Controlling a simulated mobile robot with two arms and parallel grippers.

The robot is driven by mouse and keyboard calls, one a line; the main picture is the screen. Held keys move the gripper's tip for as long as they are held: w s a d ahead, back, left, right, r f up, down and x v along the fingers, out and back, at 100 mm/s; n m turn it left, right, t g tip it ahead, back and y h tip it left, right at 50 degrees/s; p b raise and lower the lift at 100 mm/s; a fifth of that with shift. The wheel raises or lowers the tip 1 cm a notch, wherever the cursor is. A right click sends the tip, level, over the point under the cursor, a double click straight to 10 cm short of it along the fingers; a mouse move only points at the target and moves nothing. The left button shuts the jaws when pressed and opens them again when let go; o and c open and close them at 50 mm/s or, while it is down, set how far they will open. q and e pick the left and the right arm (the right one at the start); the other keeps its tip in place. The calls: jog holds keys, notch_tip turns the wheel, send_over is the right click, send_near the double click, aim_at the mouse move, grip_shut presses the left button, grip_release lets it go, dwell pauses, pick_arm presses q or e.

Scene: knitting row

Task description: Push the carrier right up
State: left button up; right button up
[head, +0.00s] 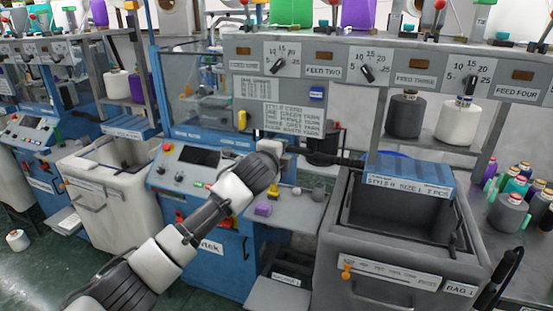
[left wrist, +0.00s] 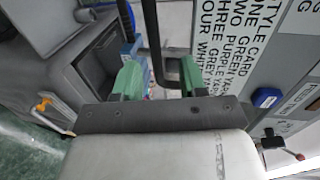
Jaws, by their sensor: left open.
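My left arm reaches in from the lower left in the head view, to the front of the blue knitting machine (head: 202,235). In the left wrist view my left gripper (left wrist: 160,80) is open, with green fingertips apart. A black bent rod (left wrist: 155,50) shows between the fingertips; I cannot tell whether they touch it. In the head view a dark bar (head: 335,159) runs right from beside the wrist, above the grey bin. I cannot tell surely which part is the carrier. My right gripper is not in view.
A grey bin (head: 400,268) with a blue card (head: 410,183) stands on the right. A pale bin (head: 88,190) stands on the left. A panel with feed dials (head: 368,74) and a style card (head: 292,118) is above. Yarn cones (head: 458,122) stand behind the bin.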

pick_arm(q)
jog(key=shift+v, duration=1.2)
jog(key=shift+f, duration=0.1)
